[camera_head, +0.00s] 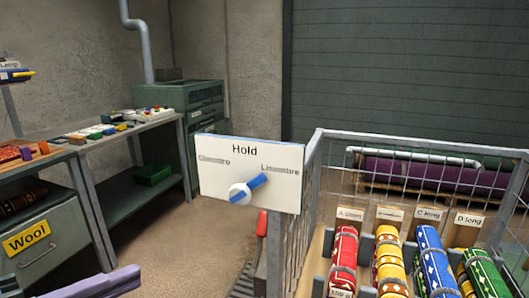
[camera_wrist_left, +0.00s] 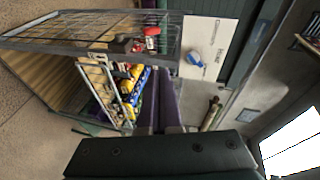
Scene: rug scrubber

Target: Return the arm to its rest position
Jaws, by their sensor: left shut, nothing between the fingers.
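My left gripper (camera_head: 122,279) shows at the bottom left of the head view, with its purple fingers pointing right. In the left wrist view its fingers (camera_wrist_left: 161,115) are together, with nothing between them. The white Hold panel (camera_head: 215,185) stands upright at the corner of the wire cage, and its round knob with a blue handle (camera_head: 249,188) points up and right. My left gripper is apart from the panel, lower and to its left. The panel also shows in the left wrist view (camera_wrist_left: 222,35), turned sideways. My right gripper is not in view.
A wire cage (camera_head: 440,143) holds rolled rugs in red (camera_head: 343,250), yellow, blue and green. At left are a workbench (camera_head: 150,122) with small items and a cabinet with a yellow Wool label (camera_head: 27,238). A red handle (camera_head: 262,224) stands below the panel. Open floor (camera_head: 175,245) lies between.

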